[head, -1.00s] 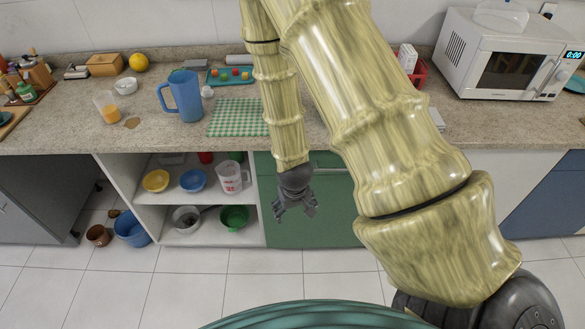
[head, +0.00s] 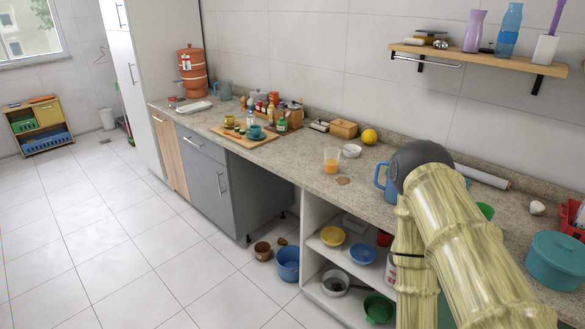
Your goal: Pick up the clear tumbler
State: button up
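A clear tumbler-like glass (head: 331,160) with something orange in its lower part stands upright on the stone counter, left of the blue pitcher (head: 380,178). I see no other clear glass that I can make out. My arm fills the lower right of the head view, its elbow in front of the pitcher and the lower link running down past the bottom edge. My gripper is out of the picture, so its state does not show. Nothing touches the glass.
A brown patch (head: 343,181) lies in front of the glass; a white bowl (head: 351,150), yellow ball (head: 369,136) and wooden box (head: 343,129) stand behind. A cutting board (head: 246,139) with small items is further left. A teal pot (head: 554,262) stands right. The left floor is clear.

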aim_at(332, 155)
jog(key=u, duration=0.05)
jog(key=k, duration=0.25)
jog(key=u, duration=1.55)
jog(key=i, duration=1.3)
jog(key=z, duration=0.4)
jog(key=i, duration=0.8)
jog(key=z, duration=0.8)
